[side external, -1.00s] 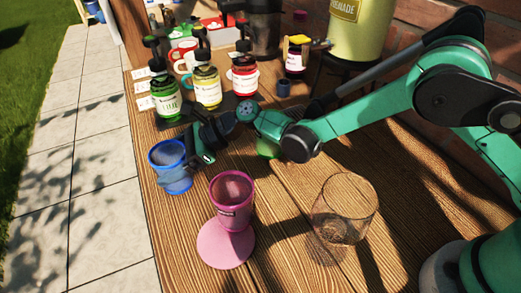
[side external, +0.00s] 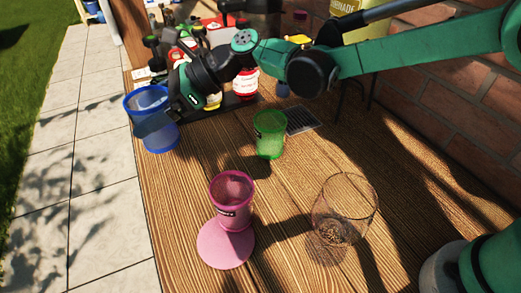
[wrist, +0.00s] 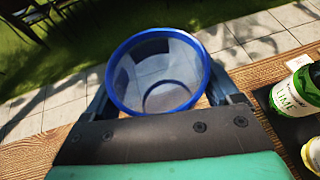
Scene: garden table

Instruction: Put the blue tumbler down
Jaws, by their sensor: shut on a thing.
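The blue tumbler (side external: 160,138) is at the left edge of the table in the side view, raised above the tabletop. My gripper (side external: 155,118) is shut on it from the right. In the wrist view the tumbler (wrist: 157,75) is upright between my two fingers (wrist: 160,100), its open mouth toward the camera. I see no contents in it.
A green tumbler (side external: 269,140) and a clear glass (side external: 345,205) also stand on the table. Syrup bottles, including a lime one (wrist: 295,92), are close beside my gripper. Bare wood (side external: 180,190) lies in front.

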